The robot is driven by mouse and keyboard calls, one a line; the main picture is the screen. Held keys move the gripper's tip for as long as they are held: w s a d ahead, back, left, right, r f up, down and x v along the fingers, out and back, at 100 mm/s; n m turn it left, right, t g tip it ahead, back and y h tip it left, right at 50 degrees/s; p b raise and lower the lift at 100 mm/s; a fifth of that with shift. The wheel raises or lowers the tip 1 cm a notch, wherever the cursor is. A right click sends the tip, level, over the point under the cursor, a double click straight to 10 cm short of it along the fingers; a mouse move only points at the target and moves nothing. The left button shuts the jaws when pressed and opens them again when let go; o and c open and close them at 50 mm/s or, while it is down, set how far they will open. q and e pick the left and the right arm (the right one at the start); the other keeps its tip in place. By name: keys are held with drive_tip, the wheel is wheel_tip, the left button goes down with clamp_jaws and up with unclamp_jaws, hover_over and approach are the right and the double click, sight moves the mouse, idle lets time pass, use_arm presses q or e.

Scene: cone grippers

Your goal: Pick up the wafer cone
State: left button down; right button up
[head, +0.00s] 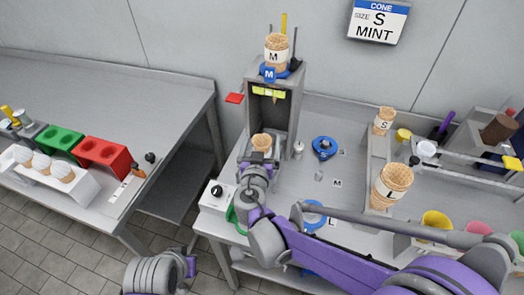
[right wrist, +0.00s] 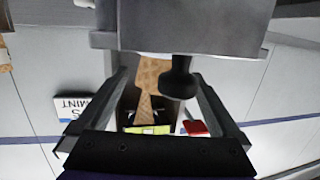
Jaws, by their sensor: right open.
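A small wafer cone (head: 261,142) shows at the front of the grey dispenser, just above my right gripper (head: 257,168). In the right wrist view, a tan wafer cone (right wrist: 150,76) lies beyond and between my open right fingers (right wrist: 165,98); a black knob partly covers it. No cone is held, and I cannot tell whether the fingers touch it. A stack of cones marked M (head: 277,50) stands on top of the dispenser. Cones marked S (head: 383,121) and L (head: 392,186) stand at the right. My left gripper is not in view; part of my left arm shows at the bottom.
The grey dispenser (head: 252,105) has a red flag (head: 235,98) at its side. A wall sign (head: 376,22) reads "CONE SIZE S MINT". A blue ring (head: 324,148) lies on the counter. My right forearm crosses the counter's front. Red (head: 103,154) and green trays stand on the left counter.

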drive_tip(key=shift+w+d+f, duration=0.1)
drive_tip(key=shift+w, duration=0.5)
drive_tip(key=c, duration=0.8)
drive_tip(key=shift+o, duration=0.2)
